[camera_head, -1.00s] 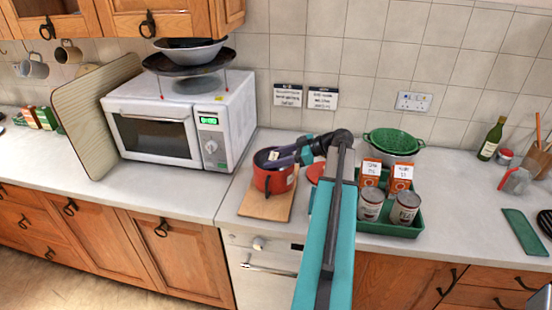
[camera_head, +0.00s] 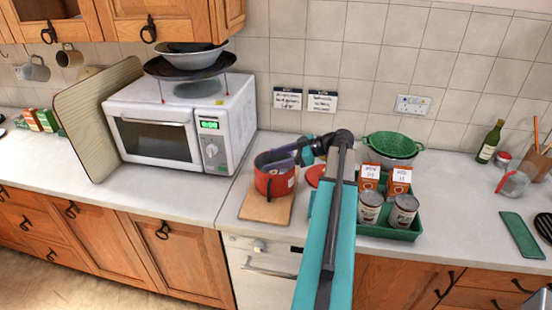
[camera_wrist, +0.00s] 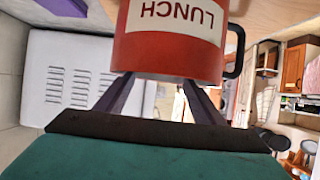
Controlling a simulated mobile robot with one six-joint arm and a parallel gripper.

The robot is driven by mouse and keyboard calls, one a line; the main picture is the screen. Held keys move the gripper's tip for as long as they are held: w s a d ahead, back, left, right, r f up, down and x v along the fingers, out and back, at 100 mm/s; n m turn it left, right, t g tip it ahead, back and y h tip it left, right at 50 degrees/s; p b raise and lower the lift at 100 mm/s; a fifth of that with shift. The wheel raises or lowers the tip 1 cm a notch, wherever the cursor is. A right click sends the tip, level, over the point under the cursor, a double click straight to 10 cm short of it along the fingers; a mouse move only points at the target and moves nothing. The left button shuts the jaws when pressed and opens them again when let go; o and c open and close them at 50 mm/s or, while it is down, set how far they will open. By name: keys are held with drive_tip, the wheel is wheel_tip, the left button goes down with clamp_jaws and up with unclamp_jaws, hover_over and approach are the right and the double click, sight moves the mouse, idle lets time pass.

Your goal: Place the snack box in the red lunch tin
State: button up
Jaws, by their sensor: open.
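The red lunch tin (camera_head: 275,183) stands on a wooden board on the counter. In the wrist view the tin (camera_wrist: 170,55) is large and upside down, with a white LUNCH label and a dark handle on the right. My gripper (camera_head: 288,152) is at the tin's rim. In the wrist view its two dark purple fingers (camera_wrist: 162,92) are spread apart and empty as far as they show; their tips are hidden behind the tin's edge. I cannot make out a snack box in the tin, as its inside is mostly hidden.
Two orange cartons (camera_head: 398,181) with white tops and two cans (camera_head: 403,212) stand in a green tray (camera_head: 385,233) right of my arm. A green colander (camera_head: 392,142) is behind. The microwave (camera_head: 175,125) stands left of the board (camera_head: 265,210). The counter between tray and bottle (camera_head: 490,142) is clear.

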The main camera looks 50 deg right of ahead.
drive_tip(key=b+v, duration=0.4)
drive_tip(key=v, duration=0.7)
drive_tip(key=shift+s+d, duration=0.15)
drive_tip(key=shift+s, duration=0.15)
idle(0.4)
